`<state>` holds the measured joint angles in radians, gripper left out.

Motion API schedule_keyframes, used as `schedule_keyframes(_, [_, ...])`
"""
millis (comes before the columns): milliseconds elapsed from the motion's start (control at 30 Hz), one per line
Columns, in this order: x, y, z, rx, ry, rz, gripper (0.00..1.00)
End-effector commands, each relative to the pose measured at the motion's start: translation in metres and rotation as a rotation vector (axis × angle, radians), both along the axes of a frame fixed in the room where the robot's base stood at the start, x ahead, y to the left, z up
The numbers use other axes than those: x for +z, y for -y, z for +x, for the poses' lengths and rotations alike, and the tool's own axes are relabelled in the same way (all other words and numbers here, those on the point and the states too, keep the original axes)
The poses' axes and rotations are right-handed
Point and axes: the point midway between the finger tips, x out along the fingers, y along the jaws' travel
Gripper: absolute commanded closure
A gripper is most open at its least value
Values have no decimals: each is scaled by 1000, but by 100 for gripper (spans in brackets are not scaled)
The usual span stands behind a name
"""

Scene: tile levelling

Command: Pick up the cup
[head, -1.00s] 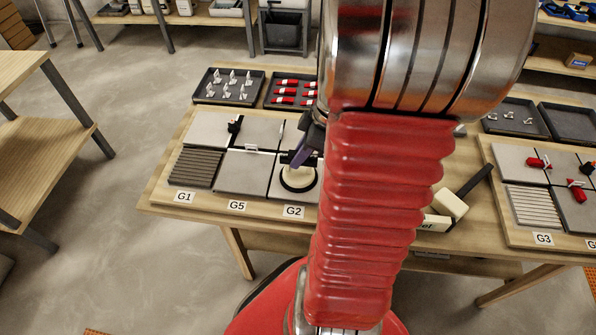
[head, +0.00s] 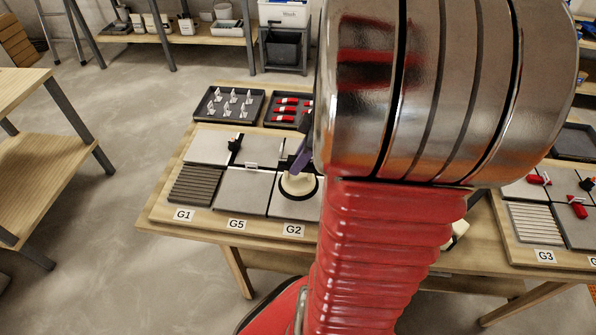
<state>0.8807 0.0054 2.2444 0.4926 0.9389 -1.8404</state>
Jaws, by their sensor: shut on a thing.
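The cup, a cream suction cup with a black rim (head: 300,187), shows over the grey tile behind the G2 label (head: 293,230), just left of my red arm. My gripper (head: 299,165), with a purple finger visible, is right above the cup and shut on it. My arm hides much of the gripper and part of the grip. I cannot tell how large any gap is between the rim and the tile.
The tile board (head: 155,215) holds grey tiles and a ribbed tile (head: 196,185). Trays of clips (head: 228,104) and red wedges (head: 287,110) lie behind. Another board (head: 530,255) is at right.

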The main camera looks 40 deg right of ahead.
Motion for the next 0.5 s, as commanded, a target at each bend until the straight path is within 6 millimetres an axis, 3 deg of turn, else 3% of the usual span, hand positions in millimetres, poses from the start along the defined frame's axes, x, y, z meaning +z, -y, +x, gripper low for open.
schedule_keyframes(200, [37, 1, 1, 0, 4, -3, 100])
schedule_keyframes(500, [50, 0, 1, 1, 2, 0, 100])
